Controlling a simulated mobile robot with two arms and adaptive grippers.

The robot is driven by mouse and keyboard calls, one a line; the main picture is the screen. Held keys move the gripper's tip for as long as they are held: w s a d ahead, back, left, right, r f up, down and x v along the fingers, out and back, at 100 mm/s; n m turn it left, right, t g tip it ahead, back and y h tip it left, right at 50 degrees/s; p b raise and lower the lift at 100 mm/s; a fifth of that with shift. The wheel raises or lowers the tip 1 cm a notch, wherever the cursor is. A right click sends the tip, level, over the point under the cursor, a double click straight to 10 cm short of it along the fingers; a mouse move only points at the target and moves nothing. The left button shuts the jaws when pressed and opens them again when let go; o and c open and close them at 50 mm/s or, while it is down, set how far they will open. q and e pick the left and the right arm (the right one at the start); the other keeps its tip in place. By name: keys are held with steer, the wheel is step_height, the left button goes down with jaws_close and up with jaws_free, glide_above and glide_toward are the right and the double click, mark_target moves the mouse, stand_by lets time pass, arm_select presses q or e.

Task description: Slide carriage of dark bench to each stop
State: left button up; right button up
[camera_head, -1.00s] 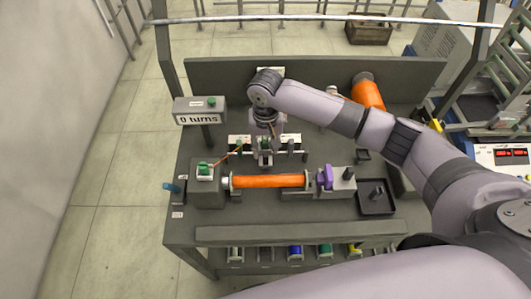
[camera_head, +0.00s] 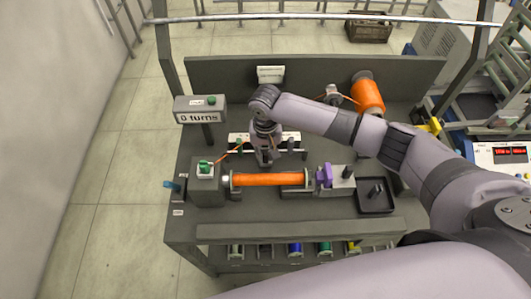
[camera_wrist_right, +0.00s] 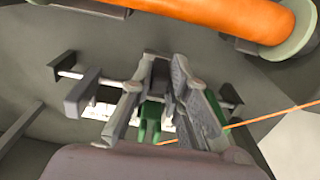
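The dark bench (camera_head: 225,230) carries a white rail strip (camera_head: 236,138) behind the orange bobbin (camera_head: 258,180). My right gripper (camera_head: 268,161) points down at the rail, just behind the bobbin. In the right wrist view its two fingers (camera_wrist_right: 157,82) stand on either side of a dark upright piece, with a green part (camera_wrist_right: 150,118) visible between and behind them. I take these for the carriage, partly hidden by the fingers; whether the fingers press on it is unclear. An orange thread (camera_wrist_right: 270,117) runs from near the green part. My left gripper is out of view.
A large orange spool (camera_head: 367,93) stands behind.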

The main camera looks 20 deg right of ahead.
jaws_close()
stand_by(0.3)
steer(key=shift+a, duration=0.25)
steer(key=a, duration=0.1)
steer(key=w+a+p, duration=0.1)
steer(key=a, duration=0.1)
steer(key=shift+a+r+p, duration=0.1)
steer(key=shift+a+p, duration=0.2)
steer(key=shift+w+a, duration=0.25)
steer(key=shift+a, duration=0.3)
steer(key=o, duration=0.6)
jaws_free()
steer(key=shift+d, duration=0.1)
steer(key=shift+c, duration=0.2)
